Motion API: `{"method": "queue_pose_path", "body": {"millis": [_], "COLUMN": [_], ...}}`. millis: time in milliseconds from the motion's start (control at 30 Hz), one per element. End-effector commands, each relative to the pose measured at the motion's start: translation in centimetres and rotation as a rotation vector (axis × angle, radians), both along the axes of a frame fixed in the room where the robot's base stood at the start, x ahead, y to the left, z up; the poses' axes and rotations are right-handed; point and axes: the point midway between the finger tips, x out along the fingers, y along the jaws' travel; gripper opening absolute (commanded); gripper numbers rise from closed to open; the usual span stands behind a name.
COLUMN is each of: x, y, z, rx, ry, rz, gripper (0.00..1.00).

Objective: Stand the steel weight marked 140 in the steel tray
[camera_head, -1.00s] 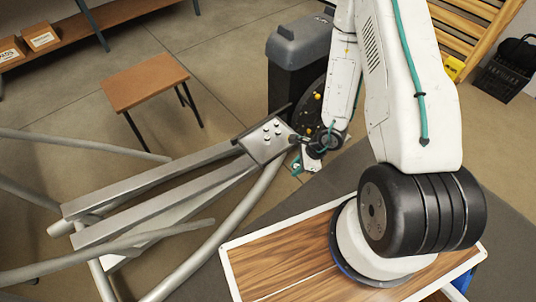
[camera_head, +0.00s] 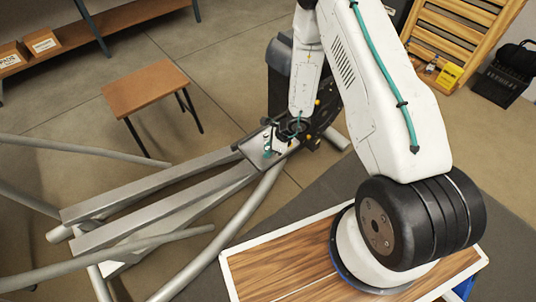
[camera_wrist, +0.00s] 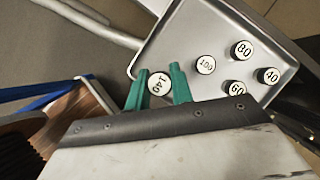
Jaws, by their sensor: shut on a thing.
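The steel weight marked 140 (camera_wrist: 159,85) shows its round white top between the two green fingers of my gripper (camera_wrist: 158,78) in the wrist view. My gripper is shut on it. The weight looks upright, at the near left corner of the steel tray (camera_wrist: 185,35); I cannot tell whether its base touches the tray. Weights marked 100 (camera_wrist: 205,64), 80 (camera_wrist: 242,50), 40 (camera_wrist: 268,76) and 60 (camera_wrist: 236,88) stand farther right in the tray. In the head view my gripper (camera_head: 268,140) is over the tray (camera_head: 254,159) and hides most of its contents.
The tray lies at the end of the elliptical's metal rails (camera_head: 160,195). A dark housing (camera_head: 280,85) stands behind it. A wooden stool (camera_head: 145,85) is at left, with open floor around it. A wood-topped surface (camera_head: 275,265) is at the front.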

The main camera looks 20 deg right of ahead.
Motion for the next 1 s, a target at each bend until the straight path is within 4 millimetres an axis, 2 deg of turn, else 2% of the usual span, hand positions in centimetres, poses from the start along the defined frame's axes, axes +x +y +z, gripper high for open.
{"method": "queue_pose_path", "body": {"millis": [233,433,467,500,533,833,1000], "x": [0.2,0.2,0.2,0.2,0.2,0.2,-0.1], "y": [0.1,0.1,0.1,0.1,0.1,0.0,-0.8], "z": [-3.4,-3.6,-3.6,-3.6,-3.6,-3.4,-1.7], "rx": [0.001,0.0,0.0,0.0,0.0,0.0,0.0], "ry": [0.002,0.0,0.0,0.0,0.0,0.0,-0.003], "rz": [0.0,0.001,0.001,0.001,0.001,0.001,0.001], "gripper": [0.0,0.0,0.28,0.4,0.45,0.45,0.45]}}
